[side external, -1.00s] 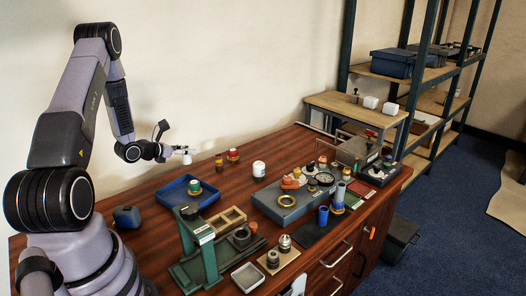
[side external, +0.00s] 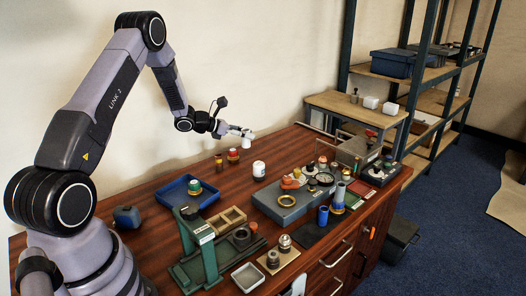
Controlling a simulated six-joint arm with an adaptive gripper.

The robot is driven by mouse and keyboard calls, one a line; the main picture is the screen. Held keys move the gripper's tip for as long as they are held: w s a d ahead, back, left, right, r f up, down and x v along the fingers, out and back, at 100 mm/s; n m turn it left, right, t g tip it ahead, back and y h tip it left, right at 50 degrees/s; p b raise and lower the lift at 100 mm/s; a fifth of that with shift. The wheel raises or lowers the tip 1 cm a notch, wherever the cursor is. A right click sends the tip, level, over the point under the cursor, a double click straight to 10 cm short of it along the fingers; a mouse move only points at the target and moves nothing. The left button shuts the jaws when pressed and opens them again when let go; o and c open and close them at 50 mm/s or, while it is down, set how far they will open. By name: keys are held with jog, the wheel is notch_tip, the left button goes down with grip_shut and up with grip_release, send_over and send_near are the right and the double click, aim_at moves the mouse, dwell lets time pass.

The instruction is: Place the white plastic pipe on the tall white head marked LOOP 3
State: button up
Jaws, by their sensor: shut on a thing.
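My gripper (side external: 238,130) is raised above the back of the wooden bench, pointing right. It is shut on a small white piece (side external: 248,134), which seems to be the white plastic pipe; it is partly hidden by the fingers and small in this view. A white cylinder (side external: 259,170) stands upright on the bench below and a little right of the gripper. It may be the white head, but no LOOP 3 lettering is readable. The held piece is clear of it and of the bench.
Two small red and yellow fittings (side external: 233,156) stand left of the white cylinder. A blue tray (side external: 173,192) holds another fitting. A grey-blue case (side external: 265,204) with several parts lies to the right, and a green press (side external: 187,238) stands in front.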

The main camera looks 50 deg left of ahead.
jog(key=w+a+f, duration=0.1)
jog(key=w+f, duration=0.1)
jog(key=w+a+f, duration=0.1)
jog(key=w+f, duration=0.4)
jog(key=shift+w+a+f, duration=0.15)
jog(key=shift+w+a, duration=0.1)
jog(key=shift+a, duration=0.15)
jog(key=shift+f, duration=1.55)
jog(key=shift+f, duration=0.15)
jog(key=o, duration=0.9)
